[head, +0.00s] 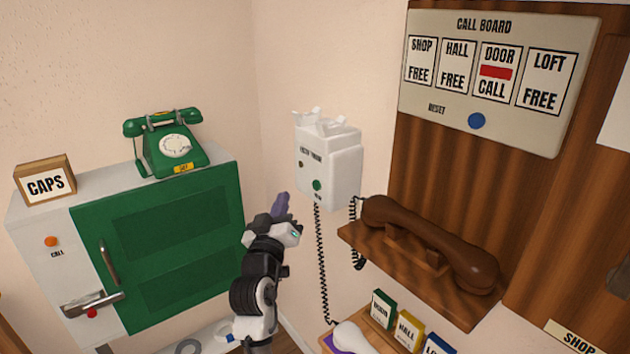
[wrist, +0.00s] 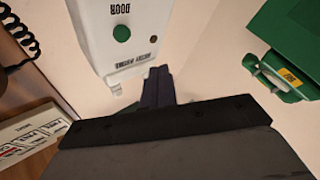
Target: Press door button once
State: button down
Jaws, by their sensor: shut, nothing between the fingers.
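The door button is a round green button (head: 317,185) on the lower front of a white entry phone box (head: 343,172) on the wall. In the wrist view the green button (wrist: 122,33) shows beside an upside-down "DOOR" label, on the white box (wrist: 140,55). My gripper (head: 281,200) is shut and empty, left of the box in the head view and apart from the button. Its dark fingers (wrist: 158,82) also show in the wrist view, below the box. The call board (head: 484,80) reads "CALL" with a red mark under DOOR; the other panels read "FREE".
A brown handset (head: 430,240) rests on a wooden shelf right of the box. A coiled black cord (head: 321,265) hangs below the box. A green dial phone (head: 168,143) stands on the cabinet (head: 25,210) at left. A white handset (head: 352,338) lies low at front.

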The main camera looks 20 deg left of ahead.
aim_at(317, 185)
jog(key=shift+w+d+p, duration=0.55)
jog(key=shift+w+d, duration=0.3)
jog(key=shift+w, duration=0.25)
jog(key=shift+w+d+p, duration=0.55)
jog(key=shift+w+d, duration=0.25)
jog(key=shift+w, duration=0.25)
jog(key=shift+w+d, duration=0.1)
jog(key=shift+w, duration=0.05)
dwell(0.4)
jog(key=shift+w+d, duration=0.15)
jog(key=shift+w, duration=0.05)
jog(key=shift+w+d, duration=0.25)
dwell(0.7)
dwell(0.3)
jog(key=shift+s+a+b, duration=0.45)
jog(key=shift+s+a, duration=0.05)
jog(key=shift+s, duration=0.1)
